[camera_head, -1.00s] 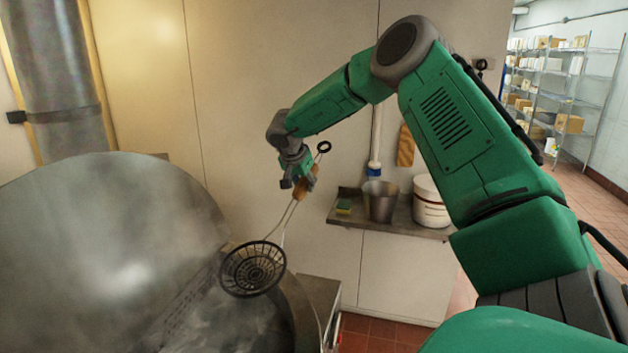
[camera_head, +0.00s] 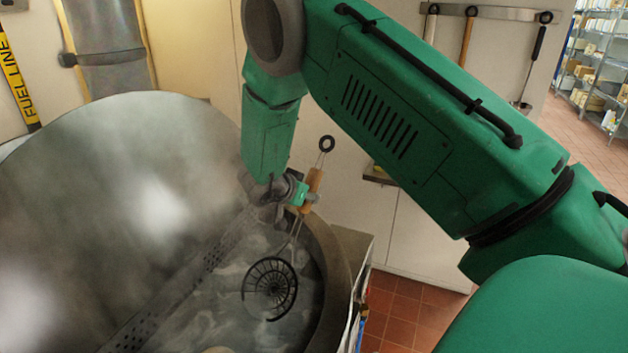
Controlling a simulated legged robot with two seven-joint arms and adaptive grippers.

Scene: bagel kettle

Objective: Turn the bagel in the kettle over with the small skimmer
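The small skimmer (camera_head: 270,287) has a round black wire basket, thin wire shaft and wooden handle with a black ring on top. My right gripper (camera_head: 305,196) is shut on its wooden handle. The basket hangs inside the mouth of the large steel kettle (camera_head: 333,262), over or at the steaming water; I cannot tell whether it touches the water. A small pale rounded thing (camera_head: 218,350), perhaps the bagel, is cut off at the bottom edge of the picture. Steam blurs the water. My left gripper is not in view.
The kettle's big raised lid (camera_head: 120,190) stands on the left. A perforated strip (camera_head: 185,285) crosses the kettle. Utensils hang from a wall rail (camera_head: 490,13) at the top right. Tiled floor (camera_head: 400,315) lies right of the kettle.

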